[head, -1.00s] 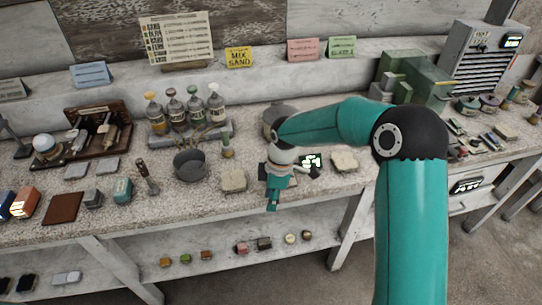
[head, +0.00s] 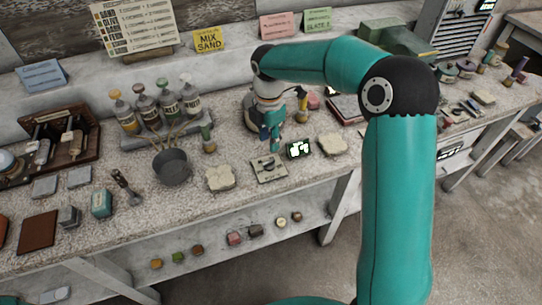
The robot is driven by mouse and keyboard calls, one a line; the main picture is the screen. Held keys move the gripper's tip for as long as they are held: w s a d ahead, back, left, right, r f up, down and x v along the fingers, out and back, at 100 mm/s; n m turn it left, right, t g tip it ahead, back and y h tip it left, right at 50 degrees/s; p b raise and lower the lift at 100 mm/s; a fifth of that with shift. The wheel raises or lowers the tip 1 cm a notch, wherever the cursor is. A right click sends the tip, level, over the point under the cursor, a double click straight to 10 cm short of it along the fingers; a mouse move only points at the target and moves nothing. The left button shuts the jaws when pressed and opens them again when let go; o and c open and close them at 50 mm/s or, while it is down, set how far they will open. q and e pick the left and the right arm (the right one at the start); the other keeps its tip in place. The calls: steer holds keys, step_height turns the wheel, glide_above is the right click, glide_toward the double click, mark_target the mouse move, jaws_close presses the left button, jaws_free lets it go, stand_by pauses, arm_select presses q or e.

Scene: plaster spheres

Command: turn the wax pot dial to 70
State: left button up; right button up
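The wax pot (head: 249,108) is a grey pot at the back of the bench, partly hidden behind my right arm. In front of it lies a flat pale plate (head: 256,174) with a small dark dial (head: 269,163) on it; I cannot read its setting. A small black display (head: 299,149) with bright digits, too blurred to read, stands to the right of the plate. My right gripper (head: 271,143) points down just behind the dial and appears apart from it. Its fingers are small and overlap, so their opening is unclear. My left gripper is out of view.
Pale slabs lie left (head: 220,178) and right (head: 333,144) of the plate and display. A dark pot (head: 171,167) with sticks and a rack of bottles (head: 147,112) stand to the left. A yellow-topped brush or tool (head: 302,104) stands right of the gripper.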

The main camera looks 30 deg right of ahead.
mark_target(269, 161)
step_height(269, 161, down, 9)
steer(key=shift+r+p, duration=0.1)
steer(key=shift+p, duration=0.3)
